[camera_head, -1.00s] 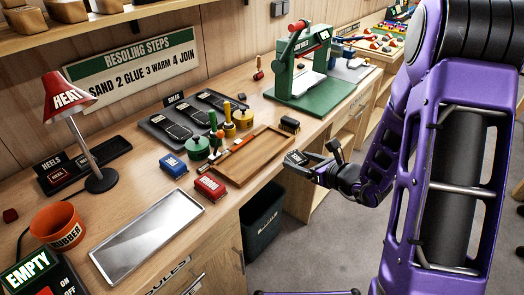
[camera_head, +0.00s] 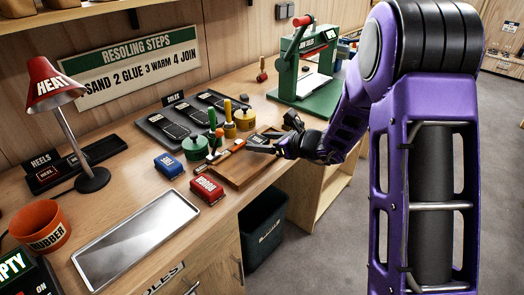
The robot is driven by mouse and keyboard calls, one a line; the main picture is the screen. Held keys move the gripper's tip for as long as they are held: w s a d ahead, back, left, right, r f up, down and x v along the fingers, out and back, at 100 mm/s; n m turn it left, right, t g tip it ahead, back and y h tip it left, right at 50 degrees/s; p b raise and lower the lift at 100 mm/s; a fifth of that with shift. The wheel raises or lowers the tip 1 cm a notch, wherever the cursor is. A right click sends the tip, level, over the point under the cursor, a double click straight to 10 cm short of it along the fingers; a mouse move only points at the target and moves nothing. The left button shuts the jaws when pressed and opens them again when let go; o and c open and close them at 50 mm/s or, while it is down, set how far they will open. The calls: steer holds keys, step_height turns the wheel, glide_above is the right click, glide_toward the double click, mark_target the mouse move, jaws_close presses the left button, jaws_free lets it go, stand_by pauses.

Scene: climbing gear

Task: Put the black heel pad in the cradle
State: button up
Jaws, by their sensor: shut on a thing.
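My gripper (camera_head: 268,143) is at the end of the purple arm, over the right end of the wooden tray. It is shut on a small dark piece with a pale mark, which looks like the black heel pad (camera_head: 260,138); the fingers hide much of it. The black heels tray (camera_head: 100,150) lies at the left behind the heat lamp, with a red-labelled piece in it. I cannot make out for sure which thing is the cradle; the green press (camera_head: 305,75) stands at the back right.
Below my gripper is the wooden tray (camera_head: 236,181). The red heat lamp (camera_head: 54,84), orange rubber pot (camera_head: 40,227) and empty metal tray (camera_head: 135,240) are further left.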

steer(key=shift+f, duration=1.3)
steer(key=shift+f+b, duration=0.2)
steer(key=shift+b, duration=0.1)
steer(key=o, duration=1.3)
steer(key=shift+c, duration=0.2)
steer(key=shift+r, duration=0.25)
steer(key=p+v, duration=0.1)
steer(key=v, duration=1.1)
steer(key=shift+r, duration=0.1)
